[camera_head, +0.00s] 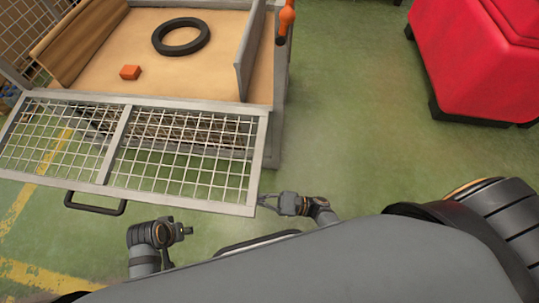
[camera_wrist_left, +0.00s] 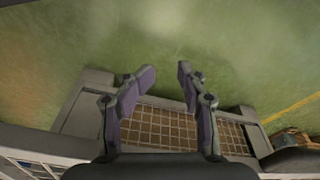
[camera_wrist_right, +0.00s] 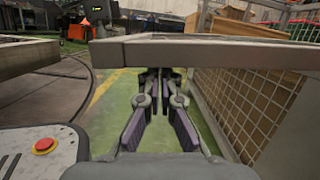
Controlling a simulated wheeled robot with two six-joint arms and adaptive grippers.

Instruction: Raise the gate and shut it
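The gate (camera_head: 116,188) is a grey-framed wire-mesh panel, lowered outward over the floor at the front of the box. Its black handle (camera_head: 95,209) is on the near edge, left of centre. My right gripper (camera_head: 266,201) is by the gate's near right corner. In the right wrist view its fingers (camera_wrist_right: 161,78) are drawn close together, with tips partly hidden behind a grey bar and nothing seen between them. My left gripper (camera_head: 188,231) is near the gate's front edge, right of the handle. The left wrist view shows its fingers (camera_wrist_left: 165,74) apart and empty.
The box (camera_head: 205,81) has a tan floor holding a black ring (camera_head: 181,49) and a small orange block (camera_head: 130,72). An orange-handled lever (camera_head: 286,19) is at its right side. A red padded block (camera_head: 470,60) stands far right. Green floor between is clear.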

